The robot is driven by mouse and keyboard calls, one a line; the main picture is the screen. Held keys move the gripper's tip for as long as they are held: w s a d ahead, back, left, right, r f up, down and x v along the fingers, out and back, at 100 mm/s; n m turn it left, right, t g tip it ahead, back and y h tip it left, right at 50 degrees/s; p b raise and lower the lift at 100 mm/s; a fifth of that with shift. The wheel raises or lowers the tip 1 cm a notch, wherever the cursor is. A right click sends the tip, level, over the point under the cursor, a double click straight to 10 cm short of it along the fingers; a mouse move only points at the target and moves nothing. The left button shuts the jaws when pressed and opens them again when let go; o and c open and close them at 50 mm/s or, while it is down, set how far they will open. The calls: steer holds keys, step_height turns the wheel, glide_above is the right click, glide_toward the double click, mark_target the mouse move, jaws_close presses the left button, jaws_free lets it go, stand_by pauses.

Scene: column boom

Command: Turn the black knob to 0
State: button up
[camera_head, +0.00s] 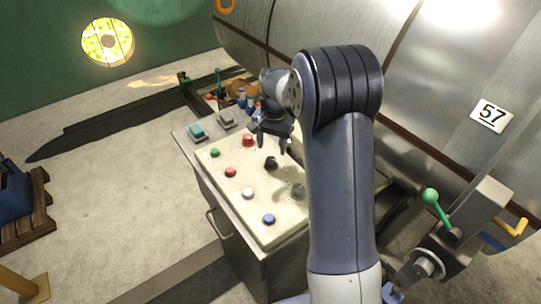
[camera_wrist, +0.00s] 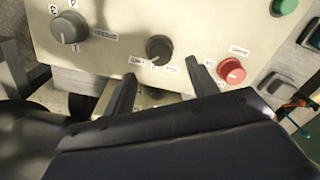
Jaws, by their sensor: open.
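The black knob (camera_head: 271,163) sits near the middle of the cream control panel (camera_head: 262,205) in the head view. It also shows in the wrist view (camera_wrist: 159,48), with small white labels around its near side, too small to read surely. My gripper (camera_head: 272,145) is over the panel, close to the knob. In the wrist view my gripper (camera_wrist: 160,70) is open, its two dark fingers apart on either side of the knob, with nothing between them. I cannot tell whether a fingertip touches it.
A larger grey dial (camera_wrist: 70,27) with numbers is left of the black knob in the wrist view. A red button (camera_wrist: 231,71) is on the right. Blue (camera_head: 269,219) and white (camera_head: 248,193) buttons stand near the panel's front. A metal tank (camera_head: 440,75) rises behind.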

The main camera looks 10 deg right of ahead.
mark_target(271, 160)
step_height(271, 160, down, 6)
steer(key=shift+a+f+p, duration=0.1)
steer(key=shift+p, duration=0.35)
steer(key=shift+c, duration=0.2)
steer(key=c, duration=0.9)
steer(key=shift+c, duration=0.2)
